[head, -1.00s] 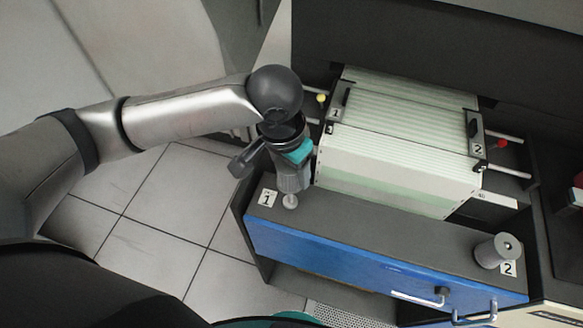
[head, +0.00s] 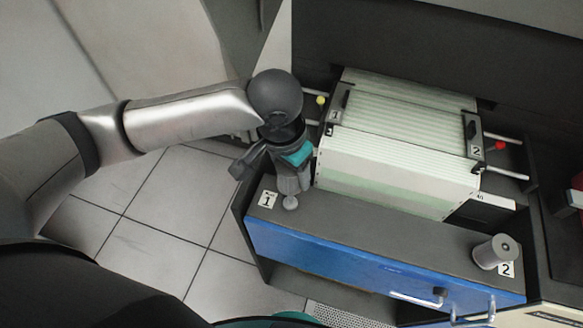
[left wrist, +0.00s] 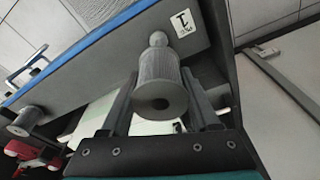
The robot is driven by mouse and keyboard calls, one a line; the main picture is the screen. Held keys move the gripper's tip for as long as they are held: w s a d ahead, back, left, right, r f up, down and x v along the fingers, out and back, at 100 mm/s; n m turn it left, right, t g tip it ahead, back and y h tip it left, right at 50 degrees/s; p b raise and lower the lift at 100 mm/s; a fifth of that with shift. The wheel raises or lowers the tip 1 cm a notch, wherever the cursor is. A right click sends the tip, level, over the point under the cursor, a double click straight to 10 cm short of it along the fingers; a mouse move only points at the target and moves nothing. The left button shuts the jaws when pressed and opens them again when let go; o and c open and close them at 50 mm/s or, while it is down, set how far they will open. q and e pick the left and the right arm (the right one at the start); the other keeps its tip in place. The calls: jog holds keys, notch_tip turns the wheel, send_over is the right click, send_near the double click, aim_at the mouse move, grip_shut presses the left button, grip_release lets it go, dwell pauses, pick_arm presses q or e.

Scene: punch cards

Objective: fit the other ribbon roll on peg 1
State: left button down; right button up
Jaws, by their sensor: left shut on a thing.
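My left gripper (head: 290,186) is shut on a grey ribbon roll (left wrist: 162,88), with a finger on each side of it in the left wrist view. The head view mostly hides this roll behind the gripper. Peg 1 (head: 290,203) is a pale round-headed peg beside the label "1" on the dark ledge. In the left wrist view peg 1 (left wrist: 158,39) shows just beyond the far end of the roll, roughly in line with it. I cannot tell whether they touch. Another ribbon roll (head: 492,252) stands at label "2"; it also shows in the left wrist view (left wrist: 28,121). My right gripper is not in view.
A card stack (head: 395,165) stands close to the right of my left gripper, between end plates on metal rods. A blue drawer front (head: 340,258) with handles lies below the ledge (head: 390,233). Tiled floor (head: 170,225) is free at the left.

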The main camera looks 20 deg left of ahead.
aim_at(292, 192)
pick_arm(q)
jog(key=shift+p, duration=0.9)
dwell(1.5)
jog(key=shift+f, duration=0.85)
dwell(0.6)
jog(key=shift+f+b, duration=0.7)
jog(key=shift+f, duration=0.8)
jog(key=shift+f+b, duration=0.45)
jog(key=shift+f, duration=1.15)
dwell(1.1)
